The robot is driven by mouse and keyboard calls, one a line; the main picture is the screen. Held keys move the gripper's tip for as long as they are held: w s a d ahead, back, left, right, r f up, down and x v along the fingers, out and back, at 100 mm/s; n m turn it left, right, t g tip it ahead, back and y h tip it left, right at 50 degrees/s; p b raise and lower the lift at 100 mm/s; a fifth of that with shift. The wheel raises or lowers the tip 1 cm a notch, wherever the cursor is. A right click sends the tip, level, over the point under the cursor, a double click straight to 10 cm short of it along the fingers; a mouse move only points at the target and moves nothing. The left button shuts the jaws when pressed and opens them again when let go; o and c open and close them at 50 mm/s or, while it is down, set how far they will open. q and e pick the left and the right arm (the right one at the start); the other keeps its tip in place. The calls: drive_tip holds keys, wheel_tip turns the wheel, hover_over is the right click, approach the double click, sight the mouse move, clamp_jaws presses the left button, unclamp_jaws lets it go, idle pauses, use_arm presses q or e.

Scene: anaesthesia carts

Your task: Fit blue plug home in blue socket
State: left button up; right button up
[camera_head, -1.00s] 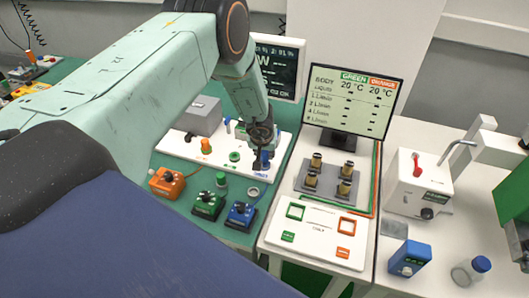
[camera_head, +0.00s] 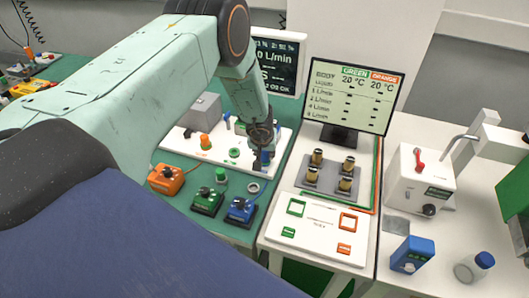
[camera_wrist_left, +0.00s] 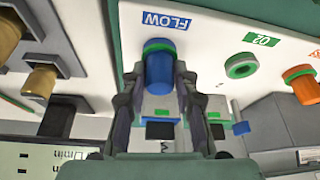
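The blue plug (camera_wrist_left: 161,76) is a blue cylinder at the FLOW label on the white panel (camera_head: 218,153). In the left wrist view a green ring shows around its panel end. The blue socket is hidden behind the plug, and I cannot tell how deep the plug sits. My left gripper (camera_wrist_left: 160,90) has a finger close against each side of the plug and appears shut on it. In the head view the left gripper (camera_head: 262,158) points down at the panel's right end, with a little blue showing there. My right gripper is not in view.
An O2 socket (camera_wrist_left: 241,66) and an orange fitting (camera_wrist_left: 301,82) sit beside the plug. Orange (camera_head: 166,179), green (camera_head: 208,202) and blue (camera_head: 241,210) boxes stand in front of the panel. Brass fittings (camera_head: 345,184) on a grey plate and a monitor (camera_head: 352,95) are to the right.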

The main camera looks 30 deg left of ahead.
use_arm(q)
drive_tip(key=o, duration=0.4)
drive_tip(key=v, duration=1.2)
idle(0.7)
